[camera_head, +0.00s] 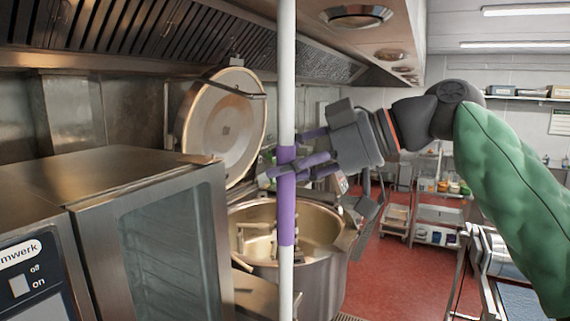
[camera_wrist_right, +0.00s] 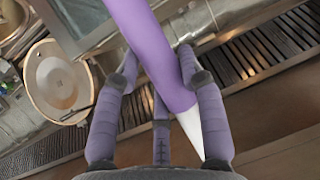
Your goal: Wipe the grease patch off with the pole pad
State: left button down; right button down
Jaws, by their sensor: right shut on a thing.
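A white pole (camera_head: 287,80) with a purple grip section (camera_head: 287,220) stands upright across the middle of the head view. It runs out of the picture at top and bottom, and its pad is out of view. My right gripper (camera_head: 284,168) is shut around the purple grip, with its arm coming in from the right. The right wrist view shows the purple grip (camera_wrist_right: 150,50) between the fingers and a white stretch of pole below it. No grease patch can be made out in either view. My left gripper is not in view.
A steel extractor hood (camera_head: 190,40) with slatted filters hangs overhead. The mixing kettle (camera_head: 312,275) stands behind the pole, its round lid (camera_head: 225,125) raised. A steel oven (camera_head: 150,200) fills the lower left. Red floor (camera_head: 385,285) is open at right, with shelves and carts behind.

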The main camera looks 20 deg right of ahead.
jog(key=shift+w+d+p, duration=0.95)
jog(key=shift+w+d, duration=1)
jog(key=shift+d, duration=0.55)
jog(key=s+a+b, duration=0.2)
jog(key=s+a, duration=1)
jog(key=a, duration=0.4)
jog(key=shift+s+a+b, duration=0.15)
jog(key=shift+s+b, duration=0.2)
jog(key=shift+s, duration=0.05)
